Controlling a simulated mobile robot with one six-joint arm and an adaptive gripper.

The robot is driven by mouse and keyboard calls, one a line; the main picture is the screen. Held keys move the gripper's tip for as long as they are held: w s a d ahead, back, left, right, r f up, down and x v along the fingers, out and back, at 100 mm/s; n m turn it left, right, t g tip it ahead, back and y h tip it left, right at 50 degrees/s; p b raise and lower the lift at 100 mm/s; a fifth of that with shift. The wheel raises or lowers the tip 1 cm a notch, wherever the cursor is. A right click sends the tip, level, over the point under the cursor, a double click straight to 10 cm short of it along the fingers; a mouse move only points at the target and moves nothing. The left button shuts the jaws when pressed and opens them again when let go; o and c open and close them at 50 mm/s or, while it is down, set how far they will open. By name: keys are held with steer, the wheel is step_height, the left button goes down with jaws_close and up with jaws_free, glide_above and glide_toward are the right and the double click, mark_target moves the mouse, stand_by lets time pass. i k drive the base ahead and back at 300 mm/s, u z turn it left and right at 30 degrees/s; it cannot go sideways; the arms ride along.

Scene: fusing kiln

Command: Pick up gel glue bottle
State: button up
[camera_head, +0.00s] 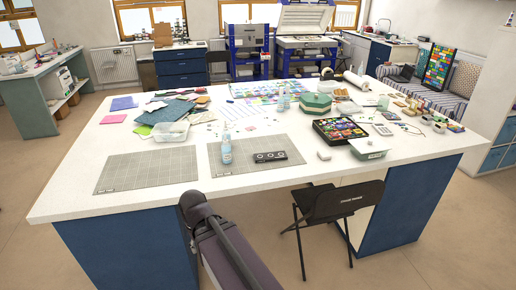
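A small pale blue bottle with a whitish top (226,148) stands upright on the right-hand grey cutting mat, near the front of the big white table. Its label is too small to read, so I cannot tell for sure that it is the gel glue. My dark arm shows at the bottom centre, in front of the table edge. My gripper itself is not visible.
A clear tub (170,132) stands behind and left. The left cutting mat (148,169) is bare. A dark folding chair (338,205) stands at the table's front right. Glass sheets and trays crowd the table's back.

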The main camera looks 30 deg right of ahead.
mark_target(226, 147)
steer(key=z, duration=0.6)
steer(key=k, duration=0.95)
steer(key=u, duration=0.05)
steer(key=i, duration=0.75)
